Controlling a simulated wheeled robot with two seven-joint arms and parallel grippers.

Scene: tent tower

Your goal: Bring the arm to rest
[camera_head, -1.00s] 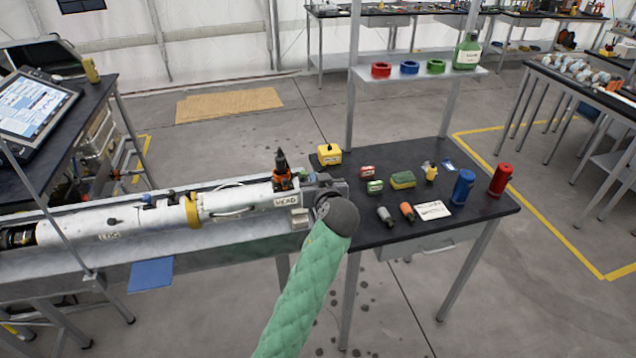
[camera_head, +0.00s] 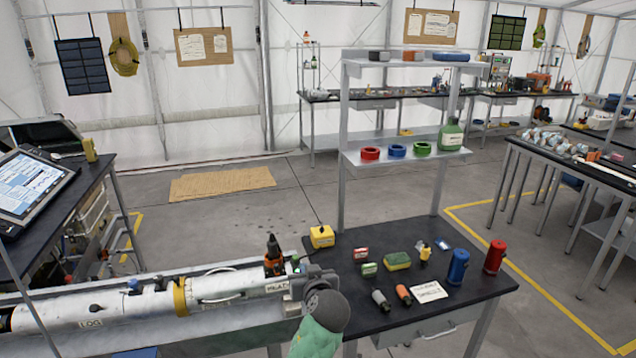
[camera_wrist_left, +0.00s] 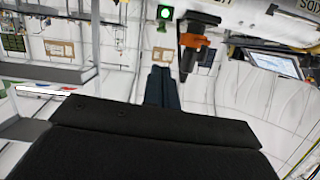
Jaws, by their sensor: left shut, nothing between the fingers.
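My left gripper (camera_head: 308,279) is by the right end of the long white tube (camera_head: 232,286), close to an orange and black tool (camera_head: 274,258) standing on it. In the left wrist view its two dark fingers (camera_wrist_left: 162,72) are together with nothing between them. The orange and black tool (camera_wrist_left: 196,42) shows just right of the fingertips there, apart from them. My left arm, in a green sleeve (camera_head: 316,340), comes up from the bottom edge. My right gripper is not in view.
A dark bench (camera_head: 470,305) at right carries a yellow box (camera_head: 322,237), small blocks, a blue canister (camera_head: 458,267) and a red canister (camera_head: 495,257). A shelf (camera_head: 385,157) rises behind it. A tablet (camera_head: 25,188) lies at left. Open floor lies behind the tube.

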